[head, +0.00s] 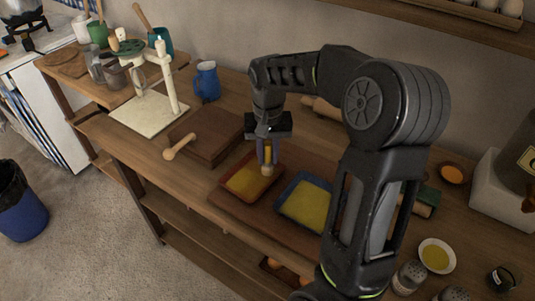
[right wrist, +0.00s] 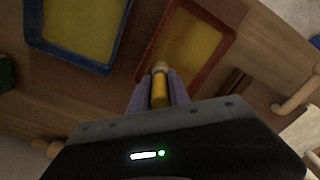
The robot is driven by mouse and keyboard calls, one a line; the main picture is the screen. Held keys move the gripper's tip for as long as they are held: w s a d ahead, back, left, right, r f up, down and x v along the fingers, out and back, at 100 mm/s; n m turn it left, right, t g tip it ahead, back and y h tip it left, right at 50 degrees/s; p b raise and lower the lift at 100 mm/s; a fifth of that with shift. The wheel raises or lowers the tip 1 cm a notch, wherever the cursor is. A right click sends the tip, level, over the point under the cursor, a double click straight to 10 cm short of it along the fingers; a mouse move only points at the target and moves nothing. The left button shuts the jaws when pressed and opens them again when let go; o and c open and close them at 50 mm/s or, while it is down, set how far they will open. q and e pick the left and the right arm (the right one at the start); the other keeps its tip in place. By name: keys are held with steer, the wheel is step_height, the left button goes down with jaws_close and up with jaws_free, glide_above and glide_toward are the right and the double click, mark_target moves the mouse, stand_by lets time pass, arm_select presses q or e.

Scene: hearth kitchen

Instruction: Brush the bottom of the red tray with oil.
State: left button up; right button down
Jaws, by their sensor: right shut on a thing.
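The red tray (head: 234,194) lies on a brown board in the middle of the counter, and its bottom looks yellow. My right gripper (head: 267,160) points down over the tray's right part, shut on a brush with a yellow handle (right wrist: 160,94). The brush's pale head (head: 267,171) is over the tray's bottom near its right side; I cannot tell whether it touches. The red tray also shows in the right wrist view (right wrist: 215,68). A small bowl of yellow liquid (head: 436,256) stands at the right. My left gripper is out of view.
A blue tray (head: 281,207) with a yellow bottom lies just right of the red one. Shakers (head: 409,276) stand near the bowl.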

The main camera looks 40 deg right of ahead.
steer(key=shift+a, duration=0.15)
steer(key=shift+s+a+r, duration=0.1)
steer(key=shift+s+a, duration=0.15)
steer(key=shift+a, duration=0.65)
steer(key=shift+s+a, duration=0.2)
steer(key=shift+a, duration=0.65)
steer(key=shift+s+a, duration=0.2)
steer(key=shift+a, duration=0.75)
steer(key=shift+s+a, duration=0.2)
steer(key=shift+a, duration=0.75)
steer(key=shift+w+d, duration=0.2)
steer(key=shift+d, duration=0.8)
steer(key=shift+w+d, duration=0.2)
steer(key=shift+d, duration=0.75)
